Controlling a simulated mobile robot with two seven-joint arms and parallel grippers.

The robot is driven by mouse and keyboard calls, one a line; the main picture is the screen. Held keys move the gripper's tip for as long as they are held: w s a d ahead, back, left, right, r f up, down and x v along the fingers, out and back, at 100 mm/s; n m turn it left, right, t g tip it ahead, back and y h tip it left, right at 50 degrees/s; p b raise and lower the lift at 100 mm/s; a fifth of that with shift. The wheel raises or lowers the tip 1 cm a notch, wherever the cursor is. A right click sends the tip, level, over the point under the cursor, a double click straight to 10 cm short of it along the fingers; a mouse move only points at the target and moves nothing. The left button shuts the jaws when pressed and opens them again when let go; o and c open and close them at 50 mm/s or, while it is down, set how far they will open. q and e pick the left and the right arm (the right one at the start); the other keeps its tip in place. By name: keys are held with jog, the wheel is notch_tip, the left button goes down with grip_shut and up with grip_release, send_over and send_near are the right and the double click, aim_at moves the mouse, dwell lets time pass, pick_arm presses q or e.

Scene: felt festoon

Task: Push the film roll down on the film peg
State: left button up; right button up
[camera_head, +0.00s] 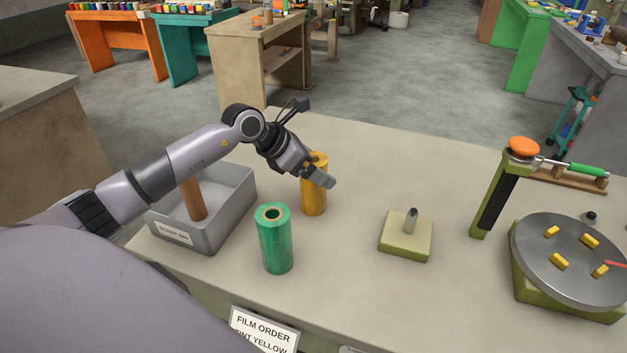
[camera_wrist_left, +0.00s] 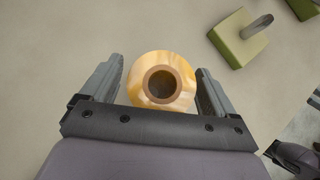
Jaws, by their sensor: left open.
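The yellow film roll (camera_head: 314,197) stands upright on the table behind the green film roll (camera_head: 275,240). My left gripper (camera_head: 321,172) is at the top of the yellow roll. In the left wrist view the open fingers (camera_wrist_left: 160,85) lie on either side of the yellow roll (camera_wrist_left: 160,68), with a gap at each side, and its hollow core faces the camera. The film peg (camera_head: 411,220) stands bare on a green square base (camera_head: 405,243) to the right; it also shows in the left wrist view (camera_wrist_left: 257,26). My right gripper is not in the head view.
A grey bin (camera_head: 235,215) holding a brown roll (camera_head: 193,199) stands left of the rolls. A turntable (camera_head: 570,285) with yellow pieces and a green post with an orange knob (camera_head: 523,148) are at right. The table between yellow roll and peg is clear. A sign (camera_head: 264,330) hangs in front.

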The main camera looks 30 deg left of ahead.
pick_arm(q)
jog(key=shift+w+d+f, duration=0.3)
jog(key=shift+w+f, duration=0.1)
jog(key=shift+f, duration=0.1)
jog(key=shift+c, duration=0.4)
jog(key=c, duration=1.1)
jog(key=shift+r, duration=0.15)
notch_tip(320, 180, up, 20)
jog(key=shift+f+b, duration=0.1)
jog(key=shift+b, duration=0.65)
jog(key=shift+d, duration=0.1)
jog(key=w+d+f, duration=0.1)
jog(key=d, duration=0.6)
jog(key=w+d+f+b, duration=0.1)
jog(key=d+f, duration=0.1)
jog(key=d, duration=0.5)
jog(key=w+d+f, duration=0.1)
jog(key=d+f, duration=0.1)
jog(key=d, duration=0.5)
jog(key=shift+d, duration=0.3)
